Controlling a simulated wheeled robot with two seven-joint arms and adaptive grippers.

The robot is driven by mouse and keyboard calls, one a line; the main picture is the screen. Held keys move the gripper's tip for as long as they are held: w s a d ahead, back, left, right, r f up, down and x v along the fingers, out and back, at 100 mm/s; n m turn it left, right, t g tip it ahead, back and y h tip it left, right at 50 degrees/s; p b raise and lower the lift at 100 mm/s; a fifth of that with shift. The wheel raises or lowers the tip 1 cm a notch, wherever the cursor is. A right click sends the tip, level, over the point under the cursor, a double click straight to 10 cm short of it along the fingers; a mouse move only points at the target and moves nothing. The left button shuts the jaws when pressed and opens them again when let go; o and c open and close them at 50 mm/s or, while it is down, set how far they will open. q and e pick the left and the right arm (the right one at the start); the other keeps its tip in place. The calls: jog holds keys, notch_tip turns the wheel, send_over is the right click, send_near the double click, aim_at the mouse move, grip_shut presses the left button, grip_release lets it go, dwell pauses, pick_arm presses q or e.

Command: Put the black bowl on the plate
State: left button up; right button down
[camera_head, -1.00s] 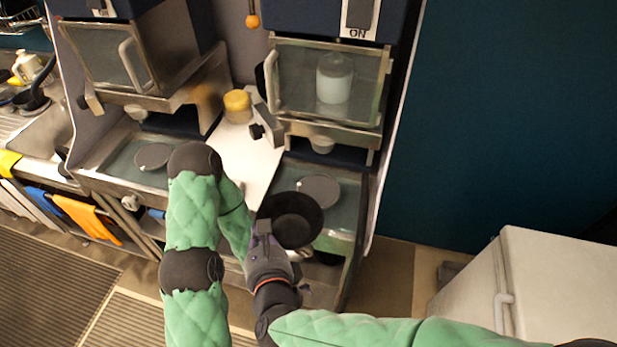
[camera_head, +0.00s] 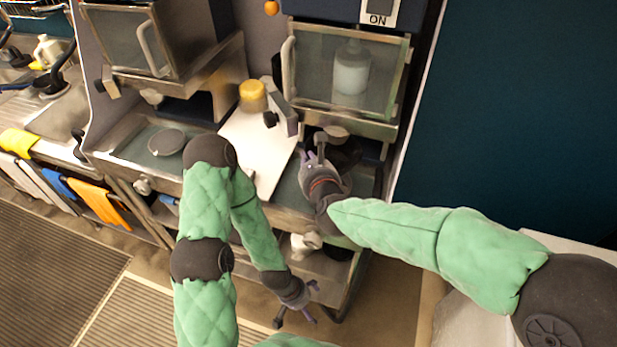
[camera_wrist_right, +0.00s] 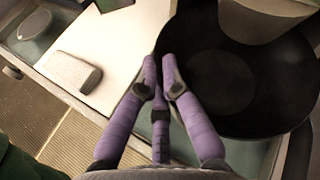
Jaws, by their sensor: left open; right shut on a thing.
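The black bowl (camera_head: 346,152) is under the right dispenser in the head view, partly hidden by my right gripper and the dispenser's spout. In the right wrist view the bowl (camera_wrist_right: 232,88) fills the right side. My right gripper (camera_head: 316,160) is shut on the bowl's near rim, and its fingers (camera_wrist_right: 163,78) show there in the wrist view. The round plate below the right dispenser is hidden now. I cannot tell whether the bowl touches it. Another round grey plate (camera_head: 167,142) lies below the left dispenser. My left gripper (camera_head: 297,303) is open and empty, low in front of the counter.
The right dispenser's spout (camera_head: 337,132) hangs close over the bowl. A white board (camera_head: 257,150) lies between the dispensers, with a yellow-topped container (camera_head: 252,96) behind it. A sink and towels (camera_head: 103,203) are at the left. The floor in front is clear.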

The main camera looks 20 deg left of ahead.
notch_tip(320, 180, down, 7)
jog(key=b, duration=0.1)
jog(key=shift+r, duration=0.2)
jog(key=shift+b, duration=0.35)
jog(key=c, duration=1.4)
grip_release()
jog(key=shift+f, duration=0.1)
jog(key=p+v, duration=0.2)
jog(key=v, duration=1)
